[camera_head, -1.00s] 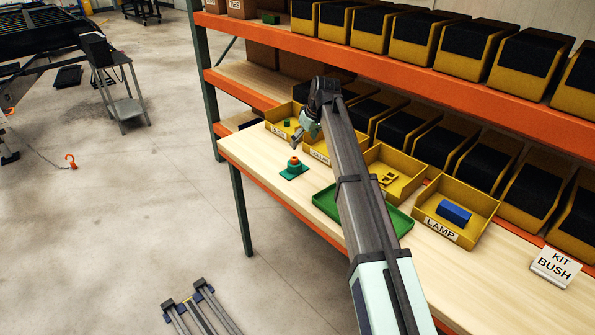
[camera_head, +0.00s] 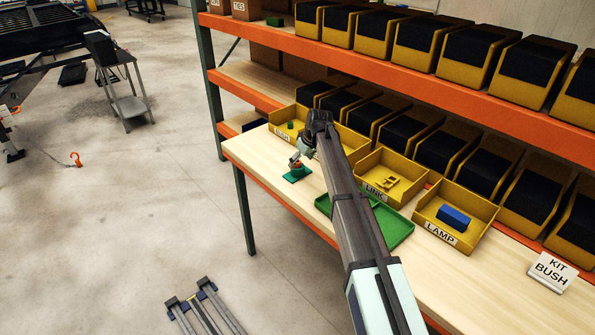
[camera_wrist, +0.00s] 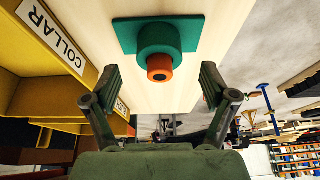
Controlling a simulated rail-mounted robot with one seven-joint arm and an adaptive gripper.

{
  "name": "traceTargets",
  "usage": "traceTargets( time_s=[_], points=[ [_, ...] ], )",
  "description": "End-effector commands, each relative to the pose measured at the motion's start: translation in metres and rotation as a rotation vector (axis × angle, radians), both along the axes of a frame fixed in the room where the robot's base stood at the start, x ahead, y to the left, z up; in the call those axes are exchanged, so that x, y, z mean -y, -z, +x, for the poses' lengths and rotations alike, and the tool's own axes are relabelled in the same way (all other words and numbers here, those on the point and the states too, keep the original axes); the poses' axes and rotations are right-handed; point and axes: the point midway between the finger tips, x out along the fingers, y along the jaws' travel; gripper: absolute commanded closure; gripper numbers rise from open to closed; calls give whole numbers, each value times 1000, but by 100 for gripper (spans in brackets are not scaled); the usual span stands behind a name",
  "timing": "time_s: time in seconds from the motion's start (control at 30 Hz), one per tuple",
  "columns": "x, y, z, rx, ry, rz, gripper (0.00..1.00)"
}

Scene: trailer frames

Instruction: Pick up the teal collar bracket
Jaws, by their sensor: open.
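The teal collar bracket (camera_head: 296,176) stands on the wooden shelf near its left front edge. In the wrist view the teal collar bracket (camera_wrist: 159,37) has a flat square base and a round collar, with an orange piece (camera_wrist: 160,66) in its end. My gripper (camera_wrist: 155,87) is open, its two fingers apart on either side of the orange piece and short of the collar. In the head view my gripper (camera_head: 300,158) is just above the bracket, and partly covers it. I see no contact between fingers and bracket.
Yellow bins stand behind: BUSH (camera_head: 276,126), COLLAR (camera_wrist: 50,65), LINK (camera_head: 367,181) with yellow parts, LAMP (camera_head: 431,225) with a blue block (camera_head: 453,217). A green tray (camera_head: 397,232) lies to the right. A KIT BUSH sign (camera_head: 552,271) stands at far right. The upper shelf (camera_head: 400,71) overhangs.

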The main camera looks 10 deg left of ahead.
Motion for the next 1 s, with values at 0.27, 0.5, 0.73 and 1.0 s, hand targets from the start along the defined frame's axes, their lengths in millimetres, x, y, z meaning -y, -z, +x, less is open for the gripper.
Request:
traceTargets(
  time_s=[0.27, 0.5, 0.73, 1.0],
  points=[
    [-8, 19, 8, -1, 0, 0, 16],
    [-15, 45, 15, -1, 0, 0, 16],
    [-15, 47, 15, 0, 0, 0, 16],
    [-15, 47, 15, 0, 0, 0, 100]
  ],
)
